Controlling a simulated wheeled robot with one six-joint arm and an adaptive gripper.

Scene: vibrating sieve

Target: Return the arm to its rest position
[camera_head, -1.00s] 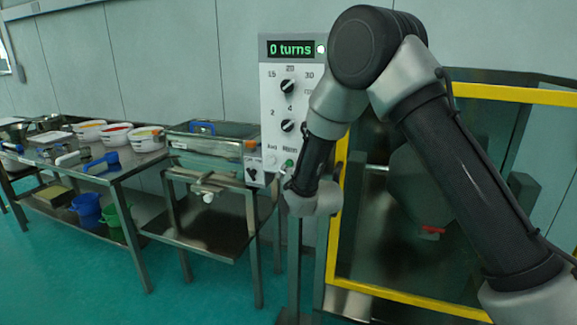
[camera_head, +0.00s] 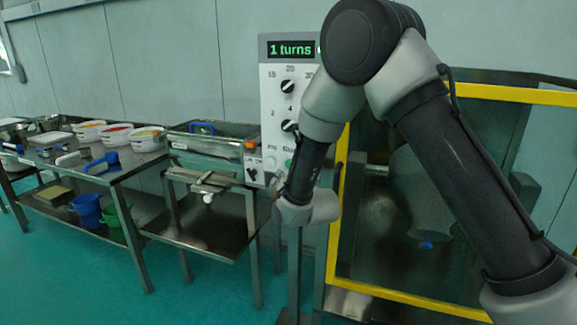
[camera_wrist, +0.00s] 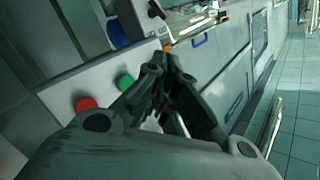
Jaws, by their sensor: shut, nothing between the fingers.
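My arm reaches across the right half of the head view, bent at the elbow, with its wrist low in front of the control panel (camera_head: 275,90). My gripper (camera_wrist: 168,62) shows in the wrist view with its fingers together and nothing between them. In that view it is close to the panel's green button (camera_wrist: 125,82) and red button (camera_wrist: 86,103); I cannot tell whether it touches anything. In the head view my wrist hides most of the gripper. The panel display (camera_head: 290,49) reads "1 turns".
A yellow-framed guard (camera_head: 334,215) encloses a grey drum at the right, with a blue part (camera_head: 426,245) low on it. A steel table (camera_head: 118,172) at the left carries bowls and blue-handled tools. A lower stand (camera_head: 215,238) is beside the panel. Green floor is open in front.

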